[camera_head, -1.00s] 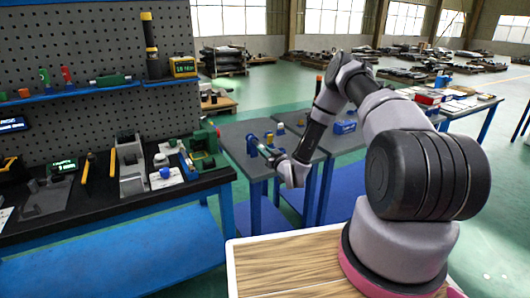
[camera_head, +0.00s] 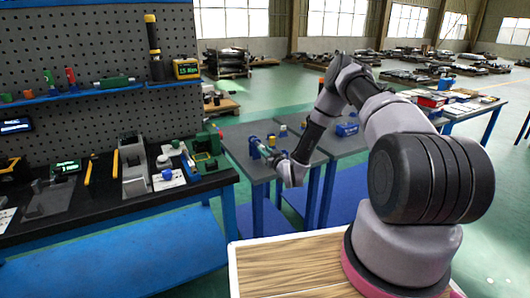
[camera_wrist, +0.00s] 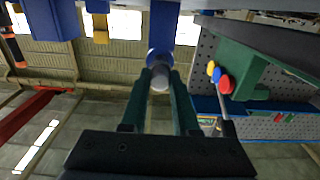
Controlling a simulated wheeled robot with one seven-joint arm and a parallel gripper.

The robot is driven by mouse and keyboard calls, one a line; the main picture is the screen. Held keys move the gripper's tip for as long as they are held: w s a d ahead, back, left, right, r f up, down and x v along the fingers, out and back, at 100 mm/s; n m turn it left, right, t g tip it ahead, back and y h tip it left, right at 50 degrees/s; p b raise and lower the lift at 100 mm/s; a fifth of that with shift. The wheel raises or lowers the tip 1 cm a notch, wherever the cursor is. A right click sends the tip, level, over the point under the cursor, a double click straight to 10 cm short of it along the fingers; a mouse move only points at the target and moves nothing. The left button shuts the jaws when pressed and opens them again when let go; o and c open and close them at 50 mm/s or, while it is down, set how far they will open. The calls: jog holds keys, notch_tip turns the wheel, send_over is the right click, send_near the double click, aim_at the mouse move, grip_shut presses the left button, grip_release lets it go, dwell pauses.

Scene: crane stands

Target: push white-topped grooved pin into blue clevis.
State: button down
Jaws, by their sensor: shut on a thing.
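The blue clevis (camera_head: 254,147) stands on the grey table in the middle of the head view. In the wrist view it is the blue upright part (camera_wrist: 163,22) straight ahead of the fingers. My gripper (camera_wrist: 161,76) has its two green fingers shut on the white-topped grooved pin, whose pale round end (camera_wrist: 160,82) shows between them. The pin lies in line with the clevis. How deep it sits in the clevis is hidden by the fingers. In the head view my gripper (camera_head: 270,154) is at the clevis, too small for detail.
Small blue and yellow parts (camera_head: 283,130) stand behind the clevis on the same grey table (camera_head: 238,134). A blue box (camera_head: 346,129) is on the table to the right. The dark workbench with a green machine (camera_head: 206,146) stands close on the left.

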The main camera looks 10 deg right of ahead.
aim_at(261, 147)
jog(key=shift+x, duration=1.6)
jog(key=c, duration=0.6)
grip_release()
jog(key=shift+v, duration=2.5)
